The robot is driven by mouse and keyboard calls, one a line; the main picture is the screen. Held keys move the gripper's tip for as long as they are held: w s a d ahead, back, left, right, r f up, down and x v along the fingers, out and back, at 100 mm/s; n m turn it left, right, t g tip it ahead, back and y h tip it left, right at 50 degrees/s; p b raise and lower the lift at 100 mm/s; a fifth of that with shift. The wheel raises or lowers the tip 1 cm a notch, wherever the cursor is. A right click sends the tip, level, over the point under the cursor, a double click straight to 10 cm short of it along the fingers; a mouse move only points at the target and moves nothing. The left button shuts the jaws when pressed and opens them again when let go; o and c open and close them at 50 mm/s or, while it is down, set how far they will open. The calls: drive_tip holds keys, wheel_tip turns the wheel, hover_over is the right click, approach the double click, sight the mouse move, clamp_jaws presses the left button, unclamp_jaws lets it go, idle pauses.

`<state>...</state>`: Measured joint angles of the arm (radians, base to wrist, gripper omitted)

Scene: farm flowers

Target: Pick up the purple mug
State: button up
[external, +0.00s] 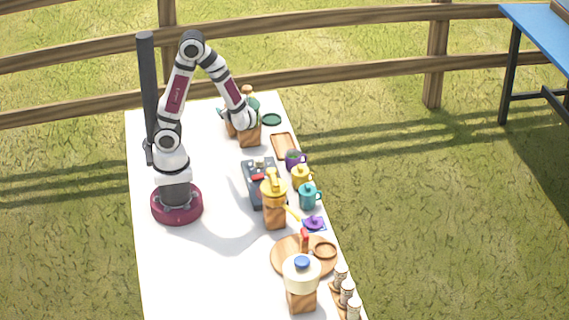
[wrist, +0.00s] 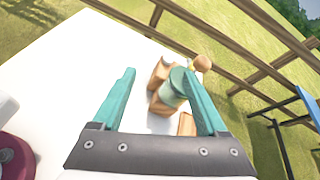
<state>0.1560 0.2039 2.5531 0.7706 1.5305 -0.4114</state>
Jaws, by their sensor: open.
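The purple mug (external: 296,161) is dark purple and stands near the right edge of the white table, just behind a yellow mug (external: 301,178). Something green shows at its top. My gripper (external: 243,118) is behind and to the left of it, above the far part of the table beside a wooden block (external: 250,138). In the wrist view, the teal fingers of my gripper (wrist: 158,73) are spread apart and nothing is held. A green cylinder (wrist: 174,91) and wooden pieces show beyond them. The purple mug cannot be made out in the wrist view.
A wooden tray (external: 283,146) lies behind the purple mug. A dark toolbox-like object (external: 256,170) stands to its left. A teal mug (external: 308,196) and a yellow-topped wooden dispenser (external: 274,212) are nearer the front.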

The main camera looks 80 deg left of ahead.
drive_tip(key=w+d+f+m+t+y, duration=0.1)
drive_tip(key=w+f+m+t, duration=0.35)
drive_tip(key=w+m, duration=0.2)
drive_tip(key=m+t+h, duration=0.6)
drive_tip(key=m+t, duration=0.1)
drive_tip(key=m, duration=0.1)
approach(298, 155)
drive_tip(key=shift+w+a+f, duration=0.1)
drive_tip(key=shift+a+f, duration=0.15)
drive_tip(key=shift+m, duration=0.25)
drive_tip(key=x, duration=0.4)
drive_tip(key=shift+w+a+f, duration=0.1)
drive_tip(key=shift+w, duration=0.1)
clamp_jaws()
